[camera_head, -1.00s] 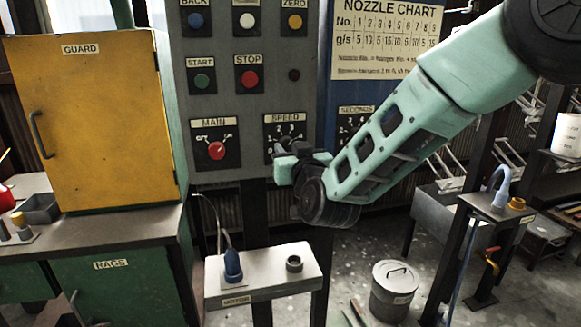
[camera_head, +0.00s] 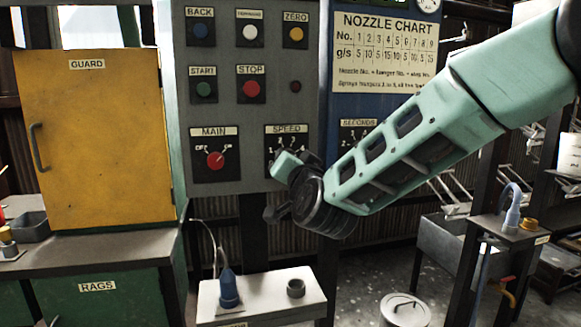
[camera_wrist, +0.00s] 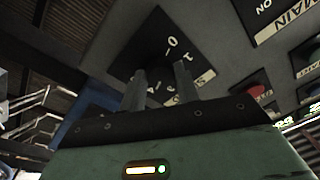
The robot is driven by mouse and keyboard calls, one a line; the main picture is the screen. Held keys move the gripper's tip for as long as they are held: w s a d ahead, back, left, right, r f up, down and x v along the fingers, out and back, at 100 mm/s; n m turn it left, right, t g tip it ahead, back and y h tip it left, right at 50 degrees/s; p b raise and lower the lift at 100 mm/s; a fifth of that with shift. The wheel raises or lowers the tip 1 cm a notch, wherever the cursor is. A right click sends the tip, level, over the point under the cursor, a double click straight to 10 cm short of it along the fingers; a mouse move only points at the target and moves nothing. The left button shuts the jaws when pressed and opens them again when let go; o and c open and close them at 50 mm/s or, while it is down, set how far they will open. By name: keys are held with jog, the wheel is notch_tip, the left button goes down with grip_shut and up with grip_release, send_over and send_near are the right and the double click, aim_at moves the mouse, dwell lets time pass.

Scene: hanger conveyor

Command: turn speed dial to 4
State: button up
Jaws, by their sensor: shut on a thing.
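The speed dial's black plate (camera_head: 288,142) with white numbers is on the grey control panel, under the SPEED label. My gripper covers its lower part in the head view, and the knob is hidden there. In the wrist view the plate (camera_wrist: 150,30) appears tilted, with my gripper (camera_wrist: 161,82) right in front of it. The two fingers are shut on the dark speed dial knob, which is hard to make out in shadow between them. The pointer position cannot be read.
The red MAIN knob (camera_head: 215,160) is just left of the speed dial. A seconds dial (camera_head: 357,130) is to the right, partly behind my arm. The STOP button (camera_head: 251,88) is above. A small white stand (camera_head: 262,299) with a blue nozzle is below.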

dwell(0.3)
jog(key=o, duration=1)
jog(key=shift+c, duration=0.2)
jog(key=v, duration=1.7)
jog(key=shift+s+f+b, duration=0.15)
jog(key=shift+s+b, duration=0.05)
jog(key=shift+b, duration=0.25)
